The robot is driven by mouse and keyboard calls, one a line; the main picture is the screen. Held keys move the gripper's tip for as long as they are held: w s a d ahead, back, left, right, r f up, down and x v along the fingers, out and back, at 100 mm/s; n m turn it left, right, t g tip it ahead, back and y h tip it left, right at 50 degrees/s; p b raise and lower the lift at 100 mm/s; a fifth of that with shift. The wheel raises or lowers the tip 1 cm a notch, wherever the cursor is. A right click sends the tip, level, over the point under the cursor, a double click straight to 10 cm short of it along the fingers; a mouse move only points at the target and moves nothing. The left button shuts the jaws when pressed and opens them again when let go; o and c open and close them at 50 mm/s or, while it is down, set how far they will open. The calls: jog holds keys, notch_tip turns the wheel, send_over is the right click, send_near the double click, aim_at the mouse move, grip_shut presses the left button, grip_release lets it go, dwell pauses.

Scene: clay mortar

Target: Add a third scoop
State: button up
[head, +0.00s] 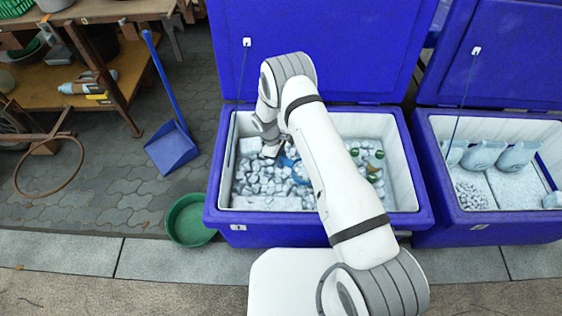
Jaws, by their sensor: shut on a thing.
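The open blue ice chest (226,225) stands in front of me, with loose ice cubes (262,180) filling its left and middle parts. My gripper (272,150) is down inside the chest, low over the ice near its back left. It is shut on what looks like a blue scoop (299,170), which lies at the ice surface. My forearm hides part of the scoop, so I cannot tell how much ice is in it. A green basin (188,222) stands on the ground to the left of the chest. I cannot see anything inside the basin clearly.
Green-capped bottles (374,166) lie in the ice at the right of the chest. A second blue chest (490,232) at the right holds bagged ice (487,155). A blue dustpan (172,148) and a wooden shelf (110,75) stand left. Paving between them is clear.

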jog(key=s+d+p+v, duration=0.1)
jog(key=p+v, duration=0.3)
jog(key=v, duration=0.5)
jog(key=s+d+r+p+v, duration=0.1)
jog(key=d+p+v, duration=0.1)
jog(key=v, duration=0.7)
jog(key=shift+w+r+h+p, duration=0.3)
jog(key=shift+w+r+p, duration=0.1)
jog(key=shift+p, duration=0.45)
